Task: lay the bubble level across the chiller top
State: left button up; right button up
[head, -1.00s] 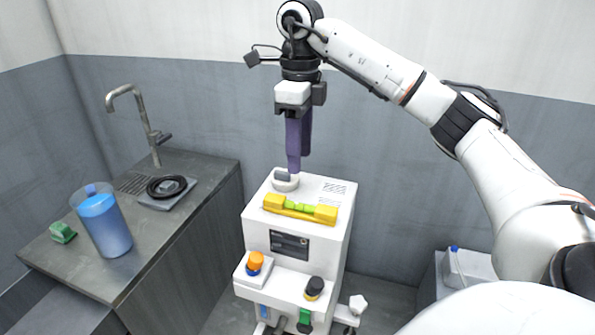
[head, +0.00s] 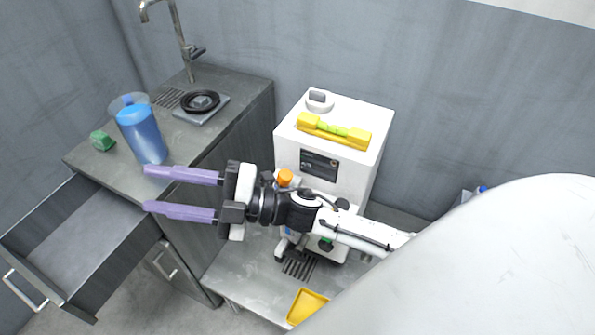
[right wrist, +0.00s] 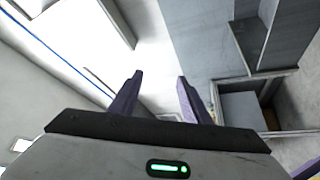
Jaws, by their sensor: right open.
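The yellow bubble level (head: 318,129) with a green vial lies flat across the top of the white chiller (head: 368,105), near its front edge. A round white cap (head: 319,100) sits on the chiller top behind it. My right gripper (head: 148,189) is open and empty in the head view, its purple fingers spread and pointing left, in front of the counter and well clear of the level. The purple fingers also show apart in the right wrist view (right wrist: 158,88). My left gripper is not in view.
A counter holds a blue-filled jug (head: 141,132), a green block (head: 102,141) and a black coil (head: 201,101) near a tap. An open drawer (head: 85,235) juts out below. A yellow tray (head: 307,306) lies in front of the chiller.

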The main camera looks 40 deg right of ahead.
jog(key=s+d+f+m+t+h, duration=0.1)
jog(key=d+f+m+t+h, duration=0.35)
jog(key=f+m+h, duration=0.5)
jog(key=s+d+f+m+g+h, duration=0.1)
jog(key=s+d+f+m+g, duration=0.1)
jog(key=s+f+m, duration=0.2)
jog(key=s+d+f+m+g+h, duration=0.2)
jog(key=s+d+f+m+g, duration=0.1)
jog(key=s+f, duration=0.6)
jog(key=s+d+f+m+g+h, duration=0.2)
jog(key=s+f+m, duration=0.3)
jog(key=f, duration=0.4)
jog(key=shift+s+d+g, duration=0.4)
jog(key=shift+s+g, duration=0.25)
jog(key=shift+g, duration=0.1)
